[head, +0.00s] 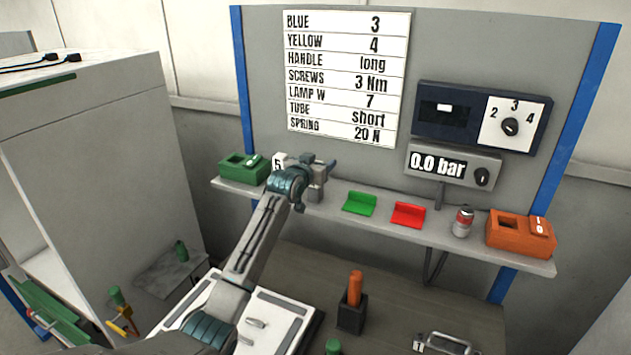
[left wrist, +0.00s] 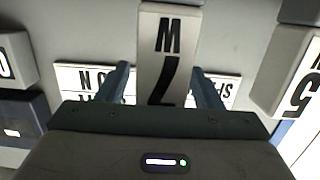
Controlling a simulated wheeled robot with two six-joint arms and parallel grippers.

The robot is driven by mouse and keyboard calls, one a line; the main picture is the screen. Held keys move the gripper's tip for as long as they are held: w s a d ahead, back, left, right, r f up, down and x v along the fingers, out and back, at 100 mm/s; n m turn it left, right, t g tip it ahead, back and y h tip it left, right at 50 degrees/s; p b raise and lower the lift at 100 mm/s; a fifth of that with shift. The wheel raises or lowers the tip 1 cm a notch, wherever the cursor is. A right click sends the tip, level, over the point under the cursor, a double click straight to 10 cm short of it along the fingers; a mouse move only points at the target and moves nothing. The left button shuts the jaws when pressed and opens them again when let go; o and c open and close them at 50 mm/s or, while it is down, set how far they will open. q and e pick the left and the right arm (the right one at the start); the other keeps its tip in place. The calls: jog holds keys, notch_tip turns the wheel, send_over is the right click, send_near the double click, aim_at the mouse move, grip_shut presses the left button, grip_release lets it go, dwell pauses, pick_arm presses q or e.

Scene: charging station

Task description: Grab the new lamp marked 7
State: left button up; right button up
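The lamp marked 7 (left wrist: 168,55) is a pale grey block with black lettering, upside down in the left wrist view. My left gripper (left wrist: 162,85) has one finger on each side of it, with a thin gap showing at the left finger. The gripper looks open around the lamp; contact on the right side is unclear. In the head view my left gripper (head: 318,178) is at the shelf and mostly hides this lamp. A neighbouring lamp marked 5 (left wrist: 298,80) stands beside it and shows left of the gripper in the head view (head: 278,161). My right gripper is out of view.
The shelf (head: 330,214) also carries a green box (head: 240,170), a green holder (head: 359,203), a red holder (head: 408,214), a small can (head: 463,222) and an orange box (head: 520,238). A pressure display (head: 452,166) and a sign (head: 347,80) are behind.

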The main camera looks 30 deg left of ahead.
pick_arm(q)
grip_shut()
jog(key=shift+r, duration=0.1)
